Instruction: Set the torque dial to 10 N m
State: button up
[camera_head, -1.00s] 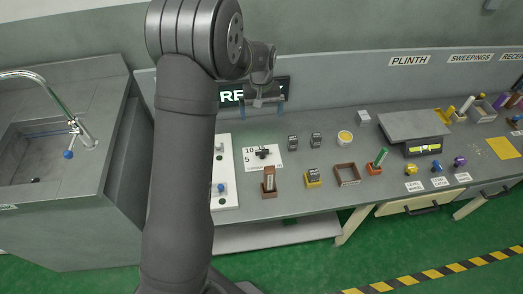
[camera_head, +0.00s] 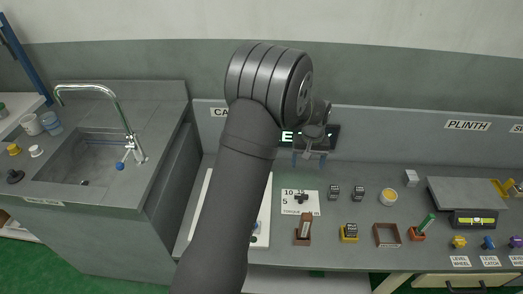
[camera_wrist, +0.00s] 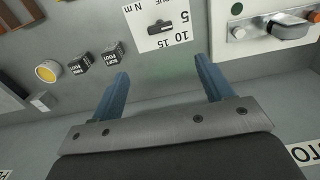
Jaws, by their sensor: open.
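The torque dial is a black knob (camera_head: 301,198) on a white card (camera_head: 288,208) printed with 5, 10 and 15, on the bench right of the white panel. In the wrist view the dark knob (camera_wrist: 160,27) sits on the card (camera_wrist: 181,44) beyond my fingers, beside "N m". I cannot tell for sure which number its pointer faces. My gripper (camera_head: 309,160) is open and empty, above the bench behind the dial. In the wrist view its two blue fingers (camera_wrist: 160,68) are spread wide, apart from the dial.
A wooden block holder (camera_head: 303,231) stands in front of the dial. Two dark blocks (camera_head: 346,192) and a yellow-topped cup (camera_head: 389,196) stand to its right. The white panel (camera_wrist: 262,20) with a lever lies beside the card. A dark display (camera_head: 325,135) is behind my gripper.

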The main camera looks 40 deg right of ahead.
aim_at(302, 195)
notch_tip(302, 195, down, 18)
jog(key=shift+r, duration=0.25)
dwell(0.3)
jog(key=c, duration=1)
